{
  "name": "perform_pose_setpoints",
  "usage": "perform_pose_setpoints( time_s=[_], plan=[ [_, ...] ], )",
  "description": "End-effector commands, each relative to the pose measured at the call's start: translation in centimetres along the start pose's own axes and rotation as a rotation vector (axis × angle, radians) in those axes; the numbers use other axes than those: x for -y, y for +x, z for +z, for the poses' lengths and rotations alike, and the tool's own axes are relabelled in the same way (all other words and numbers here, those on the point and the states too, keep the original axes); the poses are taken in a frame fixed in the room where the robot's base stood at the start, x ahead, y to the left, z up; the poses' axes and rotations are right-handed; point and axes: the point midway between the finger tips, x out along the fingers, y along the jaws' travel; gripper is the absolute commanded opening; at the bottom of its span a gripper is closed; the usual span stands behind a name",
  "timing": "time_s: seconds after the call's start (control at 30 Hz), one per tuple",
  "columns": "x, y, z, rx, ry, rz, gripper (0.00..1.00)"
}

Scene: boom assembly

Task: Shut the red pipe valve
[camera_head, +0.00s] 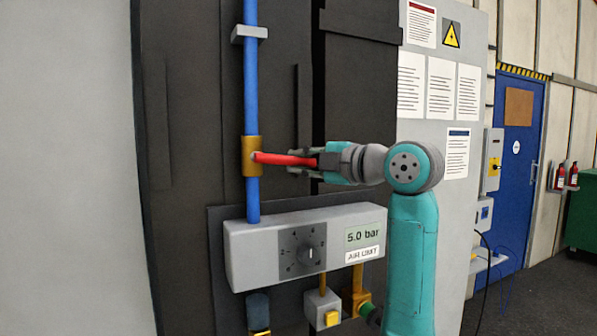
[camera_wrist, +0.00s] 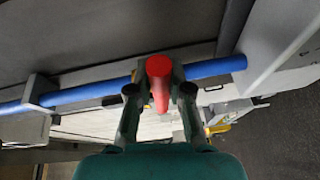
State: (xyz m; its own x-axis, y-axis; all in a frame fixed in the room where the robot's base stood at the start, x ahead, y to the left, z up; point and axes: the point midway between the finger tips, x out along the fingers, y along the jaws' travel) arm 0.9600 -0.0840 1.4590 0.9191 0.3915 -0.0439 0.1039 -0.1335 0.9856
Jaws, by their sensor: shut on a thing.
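The red valve handle (camera_head: 285,159) sticks out to the right, roughly level, from a brass valve body (camera_head: 251,156) on a vertical blue pipe (camera_head: 251,85). My gripper (camera_head: 305,160) reaches in from the right and is shut on the handle's outer end. In the wrist view the red handle (camera_wrist: 159,82) lies between the two fingers of my gripper (camera_wrist: 159,92), in front of the blue pipe (camera_wrist: 90,93). The fingers partly hide the handle's end in the head view.
A grey air unit box (camera_head: 290,245) with a dial and a "5.0 bar" display sits below the valve. Yellow-buttoned fittings (camera_head: 323,309) hang under it. A dark panel (camera_head: 190,120) stands behind the pipe. A blue door (camera_head: 521,170) is far right.

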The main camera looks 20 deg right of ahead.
Motion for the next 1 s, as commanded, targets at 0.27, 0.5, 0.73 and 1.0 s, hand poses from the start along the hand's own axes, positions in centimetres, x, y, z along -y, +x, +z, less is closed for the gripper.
perform_pose_setpoints(
  time_s=[0.27,0.5,0.73,1.0],
  plan=[
    [-0.97,-0.04,-0.12,0.012,-0.101,-0.041,0.00],
    [-1.15,-0.03,-0.14,0.015,-0.129,-0.053,0.00],
    [-1.20,-0.03,-0.15,0.015,-0.130,-0.053,0.00],
    [-1.21,-0.05,-0.16,0.015,-0.130,-0.052,0.45]
  ],
)
